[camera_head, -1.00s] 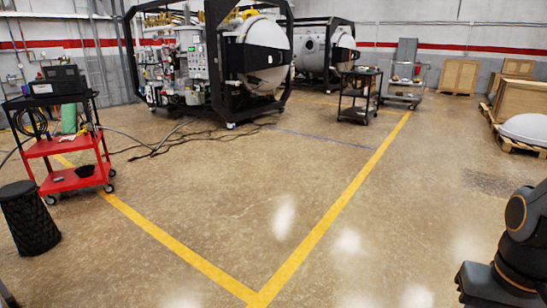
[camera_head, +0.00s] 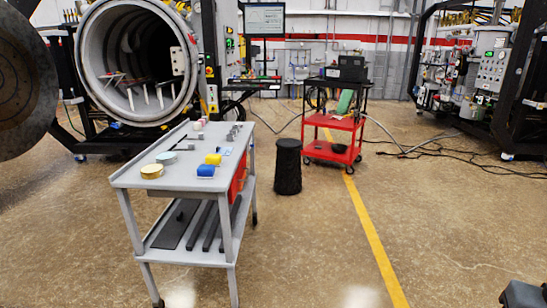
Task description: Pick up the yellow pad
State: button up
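A small yellow block (camera_head: 213,159), which looks like the yellow pad, lies on the top of a grey cart (camera_head: 132,181) left of the middle. A blue block (camera_head: 206,170) lies just in front of it, close to it. A round tin with a yellowish side (camera_head: 152,172) stands to its left, nearer the cart's left edge. A dark part of my arm shows at the bottom right corner, far from the cart. My gripper's fingers are not in view.
A black bin (camera_head: 288,166) stands right of the grey cart, and a red cart (camera_head: 333,150) stands behind it. An open furnace chamber (camera_head: 90,60) is behind the grey cart. Floor in front and to the right is clear, with a yellow line (camera_head: 375,240).

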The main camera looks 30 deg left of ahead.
aim_at(215, 160)
jog(key=u, duration=1.05)
jog(key=i, duration=1.1)
jog(key=u, duration=0.9)
jog(key=i, duration=1.35)
jog(key=u, duration=0.1)
